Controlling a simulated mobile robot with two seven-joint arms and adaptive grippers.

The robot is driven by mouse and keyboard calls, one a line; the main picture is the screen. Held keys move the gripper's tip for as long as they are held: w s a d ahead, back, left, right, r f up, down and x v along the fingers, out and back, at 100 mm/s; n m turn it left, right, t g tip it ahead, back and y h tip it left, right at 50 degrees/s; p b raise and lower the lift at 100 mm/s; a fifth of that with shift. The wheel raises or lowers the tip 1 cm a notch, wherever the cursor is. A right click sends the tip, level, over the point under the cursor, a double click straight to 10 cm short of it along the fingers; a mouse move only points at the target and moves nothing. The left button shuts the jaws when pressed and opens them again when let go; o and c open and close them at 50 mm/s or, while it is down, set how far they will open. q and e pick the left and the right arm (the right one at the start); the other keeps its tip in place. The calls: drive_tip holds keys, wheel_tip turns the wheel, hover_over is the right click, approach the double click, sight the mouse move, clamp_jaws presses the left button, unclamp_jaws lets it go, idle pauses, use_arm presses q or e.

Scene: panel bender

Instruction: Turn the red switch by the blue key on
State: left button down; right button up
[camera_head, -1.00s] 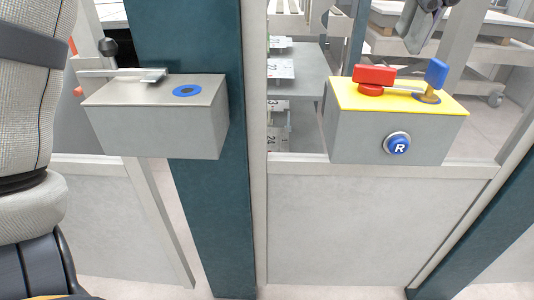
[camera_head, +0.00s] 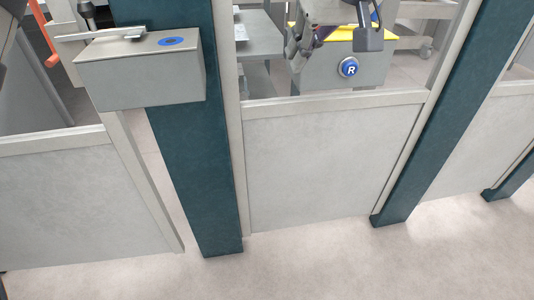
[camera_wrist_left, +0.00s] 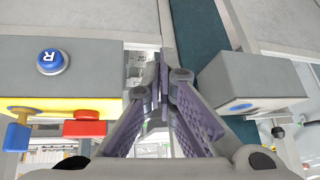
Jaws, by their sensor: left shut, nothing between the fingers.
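The red switch (camera_wrist_left: 84,128) sits on the yellow top (camera_wrist_left: 60,105) of a grey box in the left wrist view, beside the blue key (camera_wrist_left: 17,137). The picture there is upside down. A blue round button marked R (camera_wrist_left: 52,62) is on the box's front; it also shows in the head view (camera_head: 348,68). My left gripper (camera_head: 296,48) is shut and empty, its fingers at the left side of this box in the head view. It hides most of the switch and key there. Its purple-padded fingers (camera_wrist_left: 165,62) point between the two boxes in the wrist view.
A second grey box (camera_head: 150,80) with a blue ring (camera_head: 171,41) and a metal lever stands at the left. A teal post (camera_head: 195,150) and pale fence panels (camera_head: 330,165) stand below the boxes. The floor (camera_head: 330,265) in front is clear.

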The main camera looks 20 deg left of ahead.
use_arm(q)
drive_tip(key=w+a+f+m+t+b, duration=0.1)
drive_tip(key=a+f+m, duration=0.1)
drive_tip(key=f, duration=1.2)
drive_tip(key=w+a+f+m+t, duration=0.1)
drive_tip(key=a+f+t, duration=0.1)
drive_tip(key=f, duration=1.3)
drive_tip(key=shift+a+m+y+b, duration=0.3)
drive_tip(key=shift+a+m+b, duration=0.1)
drive_tip(key=shift+a, duration=0.5)
use_arm(e)
drive_tip(key=shift+s+f+g, duration=0.5)
drive_tip(key=shift+s+f, duration=0.65)
drive_tip(key=shift+s, duration=0.1)
use_arm(q)
drive_tip(key=shift+w, duration=0.1)
drive_tip(key=s+f+m+g+h, duration=0.3)
drive_tip(key=s+f+m+h, duration=0.1)
drive_tip(key=s+f, duration=1.15)
drive_tip(key=s+a+m+g+h+p, duration=0.1)
drive_tip(key=s+g, duration=0.5)
drive_tip(key=s, duration=1.9)
drive_tip(key=shift+s+a+g+h, duration=0.3)
drive_tip(key=shift+a+h, duration=0.3)
drive_tip(key=shift+a, duration=0.35)
use_arm(e)
drive_tip(key=shift+w+r+t, duration=0.3)
drive_tip(key=shift+w+r, duration=0.3)
